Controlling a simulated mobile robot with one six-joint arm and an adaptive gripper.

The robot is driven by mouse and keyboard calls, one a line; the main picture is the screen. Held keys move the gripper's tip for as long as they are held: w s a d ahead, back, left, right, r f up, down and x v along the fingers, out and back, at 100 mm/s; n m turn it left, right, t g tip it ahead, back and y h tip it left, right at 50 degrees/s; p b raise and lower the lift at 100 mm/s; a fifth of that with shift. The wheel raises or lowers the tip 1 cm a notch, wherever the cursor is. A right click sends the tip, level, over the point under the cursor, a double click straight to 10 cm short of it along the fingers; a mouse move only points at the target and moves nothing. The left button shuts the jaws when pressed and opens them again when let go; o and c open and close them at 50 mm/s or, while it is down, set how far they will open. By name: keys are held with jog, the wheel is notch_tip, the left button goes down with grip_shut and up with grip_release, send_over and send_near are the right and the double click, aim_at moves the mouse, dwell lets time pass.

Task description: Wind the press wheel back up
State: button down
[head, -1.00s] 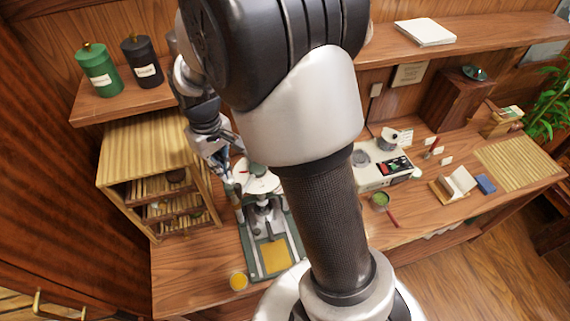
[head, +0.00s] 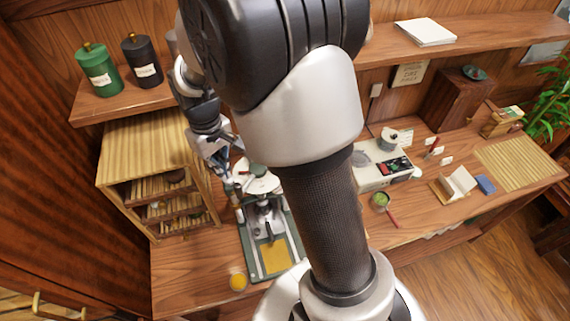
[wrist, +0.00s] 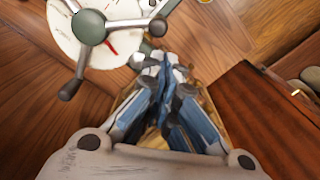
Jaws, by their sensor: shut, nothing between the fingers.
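The tea press (head: 270,245) stands on the wooden counter, with a green base and a yellow plate at its front. Its wheel, a grey-green hub with dark-knobbed spokes (wrist: 90,27), is at the upper left of the wrist view, over a white disc (wrist: 122,39) with a red mark. In the head view my gripper (head: 229,180) is at the left edge of the press top.
A wooden rack (head: 155,165) with several shelves stands close left of the press. A green canister (head: 97,66) and a black canister (head: 142,60) sit on the shelf above. A scale-like device (head: 383,165) stands to the right.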

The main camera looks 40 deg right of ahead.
aim_at(238, 188)
jog(key=shift+s+d+f+b, duration=0.25)
jog(key=shift+s+f+b, duration=0.35)
jog(key=shift+s+f, duration=0.15)
jog(key=shift+s+d+f+b, duration=0.2)
jog(key=shift+s+f+b, duration=0.45)
jog(key=shift+s+f, duration=0.05)
jog(key=shift+s+d+f+b, duration=0.25)
jog(key=shift+s+f+b, duration=0.35)
jog(key=shift+s+f, duration=0.15)
jog(key=shift+w, duration=0.1)
jog(key=shift+d, duration=0.15)
jog(key=s+d, duration=0.2)
jog(key=shift+s, duration=0.4)
jog(key=shift+d, duration=0.1)
jog(key=d, duration=0.1)
jog(key=s+d, duration=0.1)
jog(key=d, duration=0.1)
jog(key=shift+s, duration=0.3)
